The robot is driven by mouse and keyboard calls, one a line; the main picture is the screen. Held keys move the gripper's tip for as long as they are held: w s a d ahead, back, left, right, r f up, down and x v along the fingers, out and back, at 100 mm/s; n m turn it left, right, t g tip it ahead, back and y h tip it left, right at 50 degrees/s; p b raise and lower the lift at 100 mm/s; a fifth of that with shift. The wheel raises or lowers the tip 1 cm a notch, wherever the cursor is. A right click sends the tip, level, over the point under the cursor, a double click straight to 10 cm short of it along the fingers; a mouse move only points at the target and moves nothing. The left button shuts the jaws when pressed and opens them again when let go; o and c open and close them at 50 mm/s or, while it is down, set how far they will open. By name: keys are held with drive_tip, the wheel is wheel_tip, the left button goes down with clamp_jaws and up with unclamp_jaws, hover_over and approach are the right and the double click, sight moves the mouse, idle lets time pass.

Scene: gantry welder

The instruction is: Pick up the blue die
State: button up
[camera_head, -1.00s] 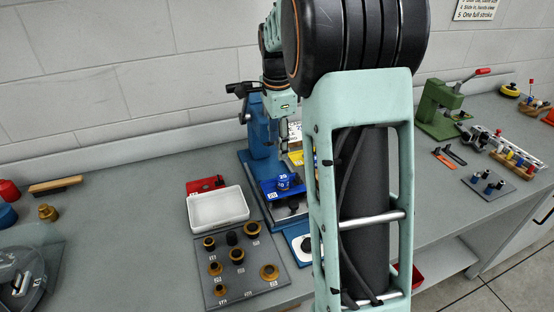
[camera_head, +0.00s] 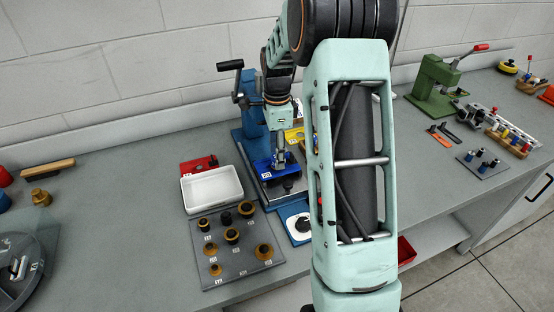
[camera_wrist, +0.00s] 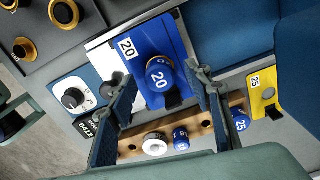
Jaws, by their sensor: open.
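The blue die (camera_wrist: 159,82), a round blue piece marked 20, stands on a blue plate (camera_wrist: 150,37) also marked 20. The head view shows this blue plate (camera_head: 267,168) at the blue press, with the die partly hidden by my gripper. My gripper (camera_wrist: 162,86) is open, with one finger on either side of the die in the wrist view. The fingers look close to the die; I cannot tell whether they touch it. In the head view my gripper (camera_head: 279,155) points down over the plate.
A blue press (camera_head: 250,100) stands just behind. In the wrist view, a wooden rack (camera_wrist: 132,147) holds a white ring (camera_wrist: 155,144) and smaller blue pieces, beside a yellow plate (camera_wrist: 264,92) marked 25. A white tray (camera_head: 212,188) and a grey board of bushings (camera_head: 210,262) lie to the left.

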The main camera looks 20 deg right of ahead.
drive_tip(key=shift+f, duration=0.7)
clamp_jaws()
drive_tip(key=shift+r, duration=0.1)
